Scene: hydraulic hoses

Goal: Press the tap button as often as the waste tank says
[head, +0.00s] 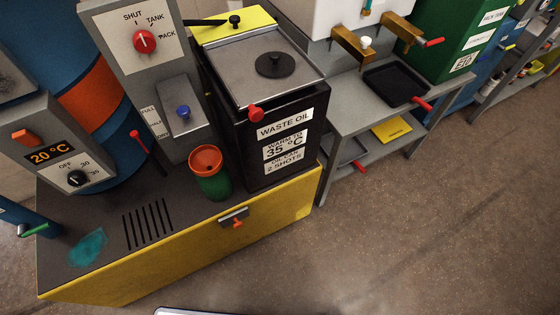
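The black waste tank (292,152) stands on the yellow bench, with a grey lid and black knob. Its labels read "WASTE OIL", "WARM TO 35 °C" and a smaller, less clear line ending in "2 SHOTS". Left of it is a grey dispenser column with a blue button (183,111) on a sloped grey housing, probably the tap button. A green cup with an orange rim (206,160) stands below and right of the housing. Above, a red selector knob (144,41) is marked SHUT, TANK and PACK. My gripper is not in view.
A blue drum with an orange band (91,98) stands behind. A grey shelf with a black tray (397,86) and brass taps is right. Open floor (400,240) lies in front.

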